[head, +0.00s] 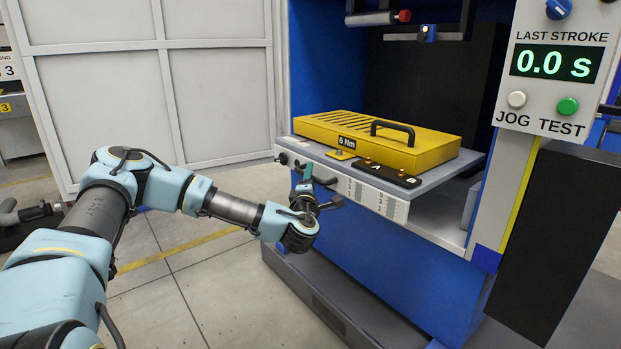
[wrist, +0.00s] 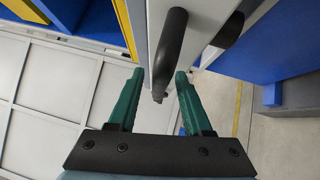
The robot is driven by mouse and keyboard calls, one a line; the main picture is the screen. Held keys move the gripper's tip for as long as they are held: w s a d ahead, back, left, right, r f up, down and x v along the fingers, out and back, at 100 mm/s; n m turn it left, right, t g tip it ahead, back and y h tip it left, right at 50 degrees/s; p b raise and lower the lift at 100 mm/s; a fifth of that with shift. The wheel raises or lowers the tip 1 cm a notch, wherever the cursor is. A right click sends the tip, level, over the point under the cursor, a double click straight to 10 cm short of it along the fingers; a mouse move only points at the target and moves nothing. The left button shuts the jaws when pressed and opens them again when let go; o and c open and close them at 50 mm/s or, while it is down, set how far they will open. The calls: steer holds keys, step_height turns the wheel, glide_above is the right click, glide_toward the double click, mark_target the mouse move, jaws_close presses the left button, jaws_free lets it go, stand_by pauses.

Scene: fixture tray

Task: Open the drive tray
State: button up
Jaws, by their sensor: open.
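The drive tray (head: 462,174) is a grey slab jutting from the blue machine in the head view, with a pale front face. A yellow cover (head: 430,158) marked "6 Nm", with a black top handle, lies on it. My gripper (head: 317,178) is at the left part of the tray's front and hides some of it. In the wrist view my gripper (wrist: 160,74) has its two green fingers apart. A dark curved bar handle (wrist: 171,45) on the pale front face reaches down between the fingers, with gaps showing on both sides. I see no contact.
A second dark handle or knob (wrist: 229,30) sits right of the bar in the wrist view. A control panel (head: 558,75) reading "0.0 s" stands at the right, above a black box (head: 540,230). Pale wall panels (head: 110,110) stand behind my arm.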

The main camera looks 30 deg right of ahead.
steer(key=b+v, duration=0.1)
steer(key=v, duration=1)
steer(key=shift+w, duration=0.1)
